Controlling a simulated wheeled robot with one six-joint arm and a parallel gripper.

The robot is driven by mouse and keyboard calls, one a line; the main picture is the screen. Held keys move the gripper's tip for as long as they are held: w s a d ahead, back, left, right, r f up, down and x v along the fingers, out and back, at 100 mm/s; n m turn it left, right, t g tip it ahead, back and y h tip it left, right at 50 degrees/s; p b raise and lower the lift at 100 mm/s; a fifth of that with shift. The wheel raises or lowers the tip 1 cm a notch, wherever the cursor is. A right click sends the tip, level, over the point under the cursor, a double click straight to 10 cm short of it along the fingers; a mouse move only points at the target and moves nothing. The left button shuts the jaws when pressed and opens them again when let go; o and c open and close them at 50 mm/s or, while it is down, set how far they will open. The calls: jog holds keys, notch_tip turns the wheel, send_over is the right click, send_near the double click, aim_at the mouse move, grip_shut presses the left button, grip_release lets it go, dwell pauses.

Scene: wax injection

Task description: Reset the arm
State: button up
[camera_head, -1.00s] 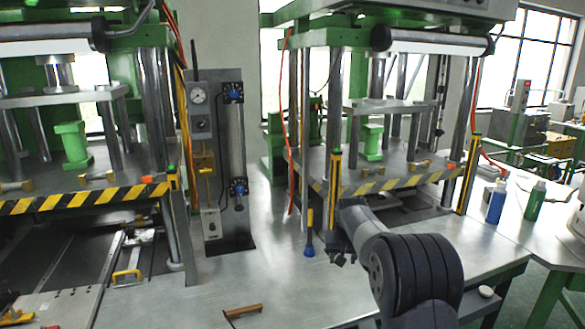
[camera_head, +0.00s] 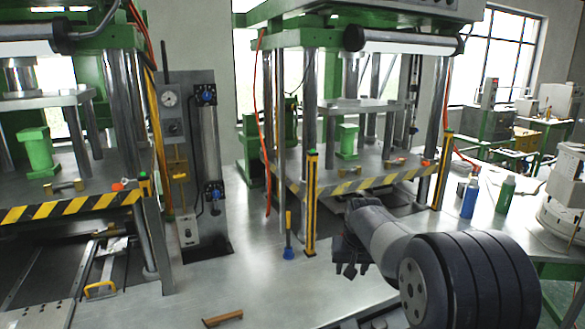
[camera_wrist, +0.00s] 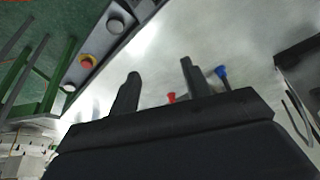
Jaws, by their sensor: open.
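My gripper (camera_head: 350,268) hangs over the steel table (camera_head: 250,275) in front of the right-hand press, right of the blue-tipped tool. My arm reaches in from the lower right of the head view. In the wrist view my gripper (camera_wrist: 158,92) shows two dark fingers standing apart with nothing between them. A small red object (camera_wrist: 171,97) and a blue knob (camera_wrist: 221,71) show beyond the fingers; the wrist view does not let me tell how far away they are.
Two presses with striped edges (camera_head: 75,207) (camera_head: 375,179) stand behind the table. A gauge panel (camera_head: 190,160) stands between them. A blue-tipped tool (camera_head: 288,250) stands upright near my gripper. A wooden-handled piece (camera_head: 222,318) lies in front. Blue (camera_head: 469,200) and green (camera_head: 506,195) bottles stand at right.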

jog(key=s+r, duration=0.1)
jog(key=s, duration=0.5)
jog(key=shift+s+r, duration=0.15)
jog(key=shift+r, duration=0.05)
jog(key=shift+d, duration=0.1)
